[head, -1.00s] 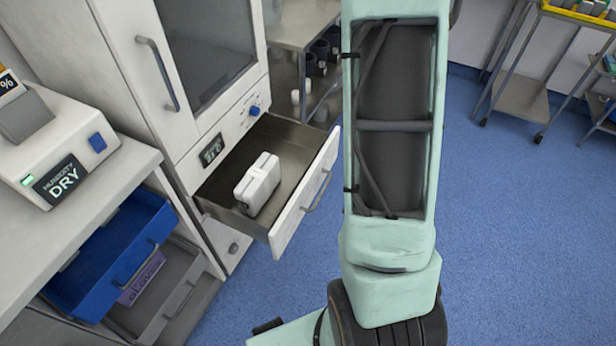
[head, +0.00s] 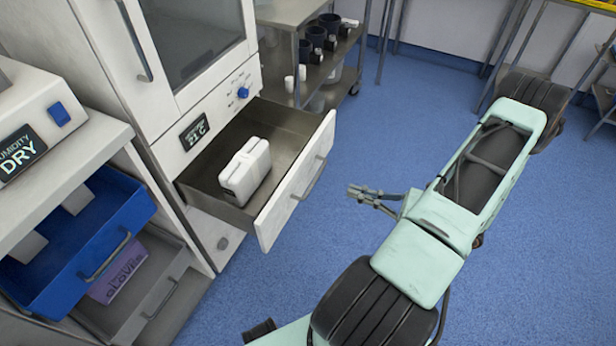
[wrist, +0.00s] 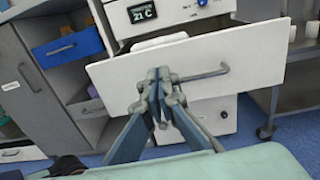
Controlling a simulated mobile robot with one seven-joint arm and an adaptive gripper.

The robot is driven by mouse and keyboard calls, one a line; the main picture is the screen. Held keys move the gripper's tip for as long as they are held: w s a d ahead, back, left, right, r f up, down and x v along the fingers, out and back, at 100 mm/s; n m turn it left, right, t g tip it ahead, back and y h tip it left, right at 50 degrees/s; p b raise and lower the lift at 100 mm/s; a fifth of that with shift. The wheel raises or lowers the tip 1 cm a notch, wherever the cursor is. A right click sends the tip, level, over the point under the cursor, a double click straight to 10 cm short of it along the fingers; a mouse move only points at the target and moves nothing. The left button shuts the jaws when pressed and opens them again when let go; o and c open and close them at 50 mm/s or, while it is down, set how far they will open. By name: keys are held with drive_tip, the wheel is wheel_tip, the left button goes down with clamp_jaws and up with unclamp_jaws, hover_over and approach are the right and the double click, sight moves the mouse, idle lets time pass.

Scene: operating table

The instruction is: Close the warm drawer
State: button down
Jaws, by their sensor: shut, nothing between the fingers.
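The warm drawer (head: 297,185) is pulled out of the white cabinet below a display that reads about 21 C. A white case (head: 245,171) lies inside it. The drawer's front has a grey bar handle (head: 312,178). In the wrist view the drawer front (wrist: 255,62) faces the camera, with its handle (wrist: 205,76) right of my fingers. My gripper (head: 352,192) is shut and empty, out in front of the drawer front and apart from it in the head view. In the wrist view the fingertips (wrist: 158,73) overlap the drawer front.
A blue drawer (head: 75,245) and a grey drawer (head: 160,290) stand open under the counter at left. A metal shelf cart (head: 300,70) with dark cups stands behind the warm drawer. Blue floor is clear around my gripper.

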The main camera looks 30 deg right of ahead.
drive_tip(key=b, duration=0.2)
approach(298, 169)
drive_tip(key=shift+m+t, duration=0.3)
drive_tip(key=x, duration=0.6)
drive_tip(key=shift+a+f, duration=0.2)
drive_tip(key=shift+a, duration=0.05)
drive_tip(key=shift+w+a, duration=0.15)
drive_tip(key=shift+w, duration=0.1)
drive_tip(key=x, duration=2.3)
drive_tip(key=shift+f, duration=0.25)
drive_tip(key=shift+w, duration=0.1)
drive_tip(key=shift+d, duration=0.2)
